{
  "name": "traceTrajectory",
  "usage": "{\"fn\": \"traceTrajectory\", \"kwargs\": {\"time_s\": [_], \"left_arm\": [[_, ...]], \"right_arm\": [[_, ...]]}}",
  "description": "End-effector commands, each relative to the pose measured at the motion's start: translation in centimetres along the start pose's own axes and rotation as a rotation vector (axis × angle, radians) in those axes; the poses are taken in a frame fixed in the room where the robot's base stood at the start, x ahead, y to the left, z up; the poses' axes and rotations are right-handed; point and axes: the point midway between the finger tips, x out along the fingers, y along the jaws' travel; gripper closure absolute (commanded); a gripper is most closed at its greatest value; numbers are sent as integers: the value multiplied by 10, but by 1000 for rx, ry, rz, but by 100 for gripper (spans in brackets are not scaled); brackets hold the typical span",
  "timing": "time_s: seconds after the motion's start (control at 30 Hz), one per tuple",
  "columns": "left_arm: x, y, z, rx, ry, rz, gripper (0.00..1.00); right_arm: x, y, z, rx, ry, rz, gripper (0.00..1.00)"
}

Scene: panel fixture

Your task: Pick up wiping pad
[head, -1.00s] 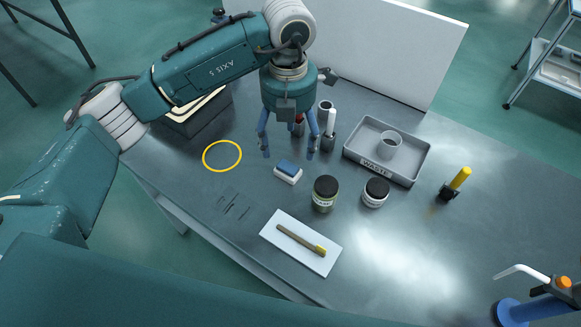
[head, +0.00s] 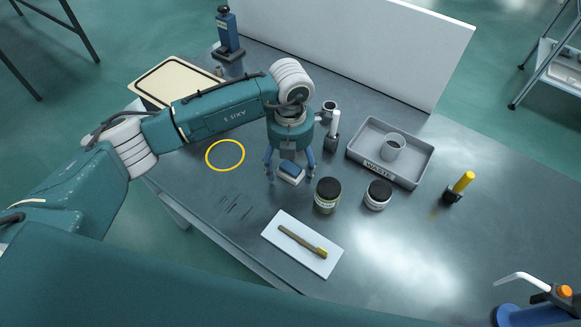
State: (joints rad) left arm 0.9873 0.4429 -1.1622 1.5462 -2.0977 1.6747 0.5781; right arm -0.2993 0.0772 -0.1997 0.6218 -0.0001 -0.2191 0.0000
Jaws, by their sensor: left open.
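The wiping pad (head: 291,173) is a small block with a blue top and a white lower part, lying on the grey metal table (head: 412,255) near its middle. My left gripper (head: 289,175) points down over the pad with its blue fingers spread, one to the left of the pad and one to the right. The gripper is open. I cannot tell whether a finger touches the pad. My right gripper is not in view.
A brush (head: 302,241) lies on a white sheet (head: 278,251). A yellow ring (head: 225,141) marks the table at left. A white panel (head: 370,45) stands behind.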

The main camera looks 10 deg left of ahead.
Motion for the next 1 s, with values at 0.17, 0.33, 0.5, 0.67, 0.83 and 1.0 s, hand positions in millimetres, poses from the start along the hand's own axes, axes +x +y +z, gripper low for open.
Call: {"fn": "traceTrajectory", "kwargs": {"time_s": [0.17,0.33,0.5,0.67,0.83,1.0], "left_arm": [[7,0,0,1,-2,0,27],[7,0,0,1,-1,0,33],[7,0,0,1,-1,0,67],[7,0,0,1,-2,0,84],[6,0,0,1,-2,0,84],[1,0,1,0,-3,1,84]], "right_arm": [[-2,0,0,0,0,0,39],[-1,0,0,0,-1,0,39],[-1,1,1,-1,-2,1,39],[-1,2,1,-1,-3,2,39],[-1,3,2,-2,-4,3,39],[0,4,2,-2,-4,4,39]]}}
